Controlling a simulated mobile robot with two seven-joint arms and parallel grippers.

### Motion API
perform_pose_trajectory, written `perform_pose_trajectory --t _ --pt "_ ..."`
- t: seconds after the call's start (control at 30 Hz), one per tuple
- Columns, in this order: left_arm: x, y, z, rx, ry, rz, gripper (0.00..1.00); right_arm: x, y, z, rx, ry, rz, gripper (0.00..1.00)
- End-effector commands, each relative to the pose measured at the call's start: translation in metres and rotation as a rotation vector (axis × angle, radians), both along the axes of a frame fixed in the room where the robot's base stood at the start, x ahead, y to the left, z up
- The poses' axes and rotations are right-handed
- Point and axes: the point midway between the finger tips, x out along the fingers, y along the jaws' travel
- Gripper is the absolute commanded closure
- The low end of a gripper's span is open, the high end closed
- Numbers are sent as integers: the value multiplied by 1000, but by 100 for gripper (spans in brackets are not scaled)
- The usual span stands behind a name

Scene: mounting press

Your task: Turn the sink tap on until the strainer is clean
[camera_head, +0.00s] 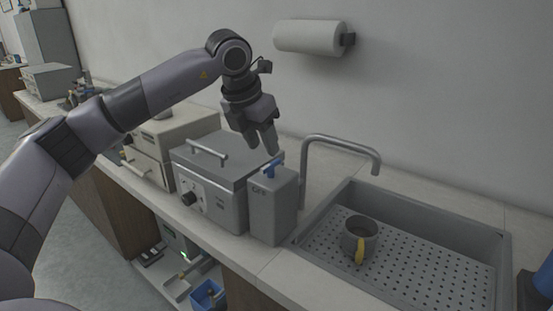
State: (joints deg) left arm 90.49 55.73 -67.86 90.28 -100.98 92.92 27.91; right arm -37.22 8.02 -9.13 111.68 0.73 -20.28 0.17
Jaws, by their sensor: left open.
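The sink (505,262) is at the right, with a perforated floor. A grey round cup-like vessel with a yellow handle (360,238), which looks like the strainer, stands upright on that floor; whether it is dirty is too small to tell. The bent grey spout (345,142) rises at the sink's back left corner, and no water shows under it. A grey box (272,212) marked OFF, with a blue tap lever (274,167) on top, stands left of the sink. My left gripper (262,149) is open and empty, pointing down just above and behind the lever, seemingly apart from it.
A grey lidded machine (212,172) with a knob stands close left of the box, and beige equipment (165,140) beyond it. A paper towel roll (310,37) hangs on the wall. A blue object (540,285) is at the right edge.

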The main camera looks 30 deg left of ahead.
Motion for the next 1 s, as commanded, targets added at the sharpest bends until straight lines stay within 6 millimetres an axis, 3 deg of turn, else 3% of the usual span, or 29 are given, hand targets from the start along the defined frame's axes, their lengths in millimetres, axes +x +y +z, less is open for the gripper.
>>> perform_pose_trajectory --t 0.2,0.4,0.73,0.87,1.0 --pt "13 -2 -33 -2 4 -3 57 0 0 6 0 0 0 57" --pt "21 -3 -53 -3 3 -5 57 0 0 9 0 0 0 57" --pt "23 -3 -57 -3 0 -5 57 0 0 9 0 -1 0 57" --pt "23 -3 -57 -3 1 -5 99 0 0 9 0 -1 0 57" --pt "23 -3 -57 -3 1 -5 100 0 0 9 0 -1 0 57"
